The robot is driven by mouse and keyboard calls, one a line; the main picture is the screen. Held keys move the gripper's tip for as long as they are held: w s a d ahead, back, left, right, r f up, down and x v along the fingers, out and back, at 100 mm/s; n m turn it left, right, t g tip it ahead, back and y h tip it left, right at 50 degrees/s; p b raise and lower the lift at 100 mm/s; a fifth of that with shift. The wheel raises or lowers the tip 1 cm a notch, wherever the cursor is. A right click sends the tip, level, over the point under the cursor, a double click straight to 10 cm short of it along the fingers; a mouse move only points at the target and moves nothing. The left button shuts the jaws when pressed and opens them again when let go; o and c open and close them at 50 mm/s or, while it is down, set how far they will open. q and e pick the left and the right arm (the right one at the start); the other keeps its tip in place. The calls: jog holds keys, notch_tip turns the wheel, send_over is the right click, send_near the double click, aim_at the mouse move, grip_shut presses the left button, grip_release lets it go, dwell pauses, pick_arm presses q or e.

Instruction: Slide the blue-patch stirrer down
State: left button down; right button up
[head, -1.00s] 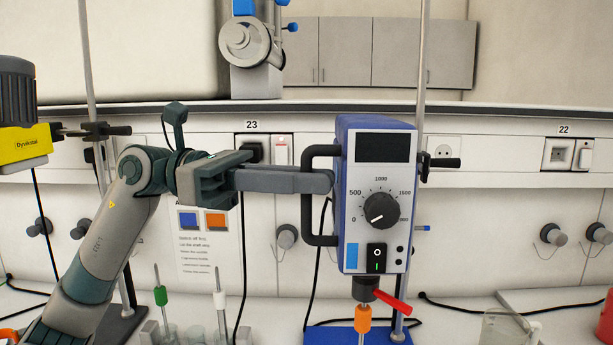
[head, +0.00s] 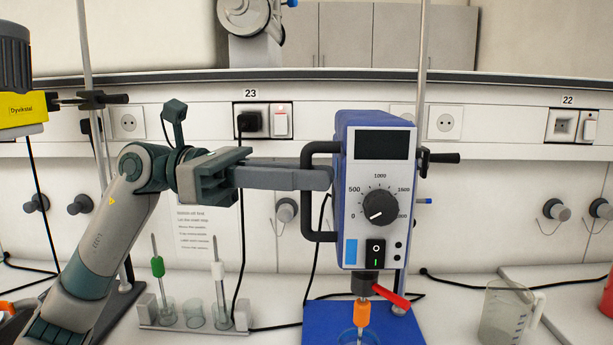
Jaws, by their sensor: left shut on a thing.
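The blue-patch stirrer (head: 375,145) is a blue and white box with a dark display, a dial and a blue patch (head: 350,251) at lower left. It hangs upright on a vertical rod (head: 422,70) by a clamp with a black knob (head: 440,158). Below it are a black chuck, a red lever (head: 391,296) and a shaft with an orange collar (head: 361,313). The shaft's lower end is at a glass vessel, partly cut off. My left gripper (head: 322,178) is shut on the stirrer's black side handle (head: 313,236). My right gripper is out of view.
A blue base plate (head: 320,318) lies under the stirrer. A rack (head: 172,327) with glassware and two rods, green- and white-collared, stands to the left. A glass jug (head: 505,318) is at right. A yellow device (head: 22,108) hangs at far left. Cables cross the bench.

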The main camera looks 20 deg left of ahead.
pick_arm(q)
jog(key=c, duration=2.1)
grip_release()
jog(key=shift+d+f, duration=0.1)
jog(key=shift+f, duration=0.35)
jog(key=shift+r, duration=0.1)
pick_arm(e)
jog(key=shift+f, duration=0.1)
pick_arm(q)
jog(key=shift+r, duration=0.1)
jog(key=shift+a, duration=0.2)
